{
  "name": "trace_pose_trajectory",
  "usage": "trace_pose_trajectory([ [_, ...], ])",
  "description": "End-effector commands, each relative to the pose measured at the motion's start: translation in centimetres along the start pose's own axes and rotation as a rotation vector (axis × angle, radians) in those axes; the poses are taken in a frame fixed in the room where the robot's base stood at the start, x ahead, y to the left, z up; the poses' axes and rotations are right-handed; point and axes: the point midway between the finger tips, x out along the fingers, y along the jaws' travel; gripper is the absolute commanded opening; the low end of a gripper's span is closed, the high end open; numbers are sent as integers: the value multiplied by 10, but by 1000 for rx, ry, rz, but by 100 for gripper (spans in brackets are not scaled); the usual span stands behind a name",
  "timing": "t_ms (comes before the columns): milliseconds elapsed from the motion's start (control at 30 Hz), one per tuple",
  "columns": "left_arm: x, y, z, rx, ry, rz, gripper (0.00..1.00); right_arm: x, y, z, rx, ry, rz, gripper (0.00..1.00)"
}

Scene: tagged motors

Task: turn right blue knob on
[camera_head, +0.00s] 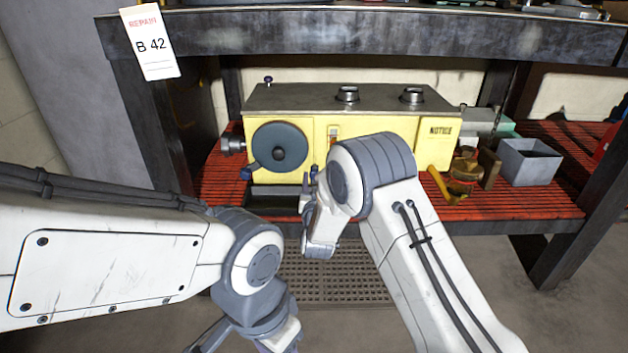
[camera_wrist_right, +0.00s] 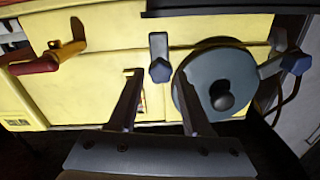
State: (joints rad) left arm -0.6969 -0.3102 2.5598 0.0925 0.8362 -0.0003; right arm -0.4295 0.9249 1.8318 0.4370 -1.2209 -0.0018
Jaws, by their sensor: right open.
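The right blue knob (camera_head: 314,172) is on the lower front of the yellow machine (camera_head: 290,105), right of its round grey handwheel (camera_head: 279,147). In the right wrist view, which is upside down, this knob (camera_wrist_right: 160,70) sits on a grey lever beside the handwheel (camera_wrist_right: 218,85). My right gripper (camera_head: 307,187) is open and in front of the machine. Its fingers (camera_wrist_right: 158,85) show on either side of the knob in the wrist view, apart from it. My left gripper (camera_head: 243,340) is low at the bottom edge, partly cut off, and its jaws are unclear.
Another blue knob (camera_head: 246,173) is at the handwheel's lower left. A yellow handle (camera_head: 440,184) sticks out at the machine's right. A grey bin (camera_head: 528,162) stands on the red slatted shelf (camera_head: 500,203). The upper shelf edge (camera_head: 380,38) overhangs the machine.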

Motion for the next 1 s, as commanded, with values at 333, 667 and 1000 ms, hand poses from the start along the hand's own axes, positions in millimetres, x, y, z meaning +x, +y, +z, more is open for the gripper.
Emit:
trace_pose_trajectory([
  [333, 18, -1, 1, 0, 0, 0, 50, 36, 0, 1, -1, -1, -1, 49],
  [667, 17, -1, 1, 0, 0, 0, 50, 37, -1, 1, -1, -3, -2, 26],
  [1000, 18, -1, 1, 0, 0, 0, 50, 37, -1, 1, 13, -2, -2, 0],
])
